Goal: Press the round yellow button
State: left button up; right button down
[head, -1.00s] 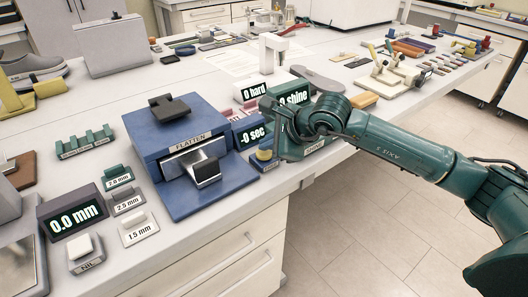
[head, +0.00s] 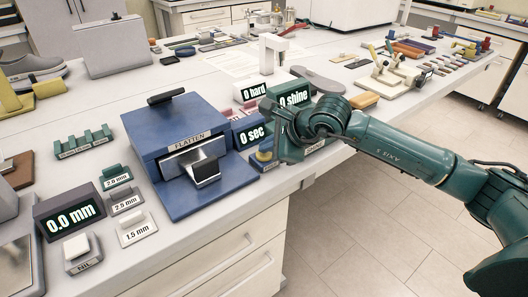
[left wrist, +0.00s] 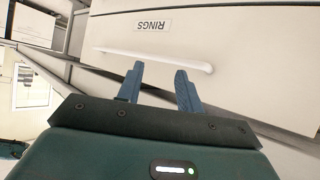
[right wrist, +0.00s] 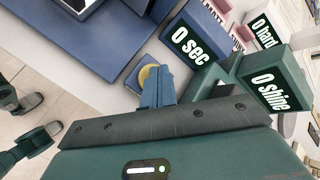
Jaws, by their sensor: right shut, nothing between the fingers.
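The round yellow button (right wrist: 146,76) sits on a small blue base beside the "0 sec" display (right wrist: 189,45) in the right wrist view. In the head view the button (head: 264,156) shows low beside the blue FLATTEN press (head: 186,150). My right gripper (right wrist: 156,72) is shut and empty, its blue fingertips over the button's edge and partly hiding it. I cannot tell whether they touch it. My left gripper (left wrist: 159,75) is open and empty in front of a drawer labelled RINGS (left wrist: 153,26); it is not in the head view.
The "0 hard" display (head: 253,91) and "0 shine" display (head: 294,98) stand close to my right gripper. Thickness blocks (head: 126,203) and a "0.0 mm" display (head: 72,218) lie left of the press. The bench's front edge runs just below the button.

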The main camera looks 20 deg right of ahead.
aim_at(268, 155)
jog(key=shift+r, duration=0.85)
jog(key=shift+p, duration=0.3)
jog(key=shift+r+p, duration=1.15)
jog(key=shift+r, duration=1.4)
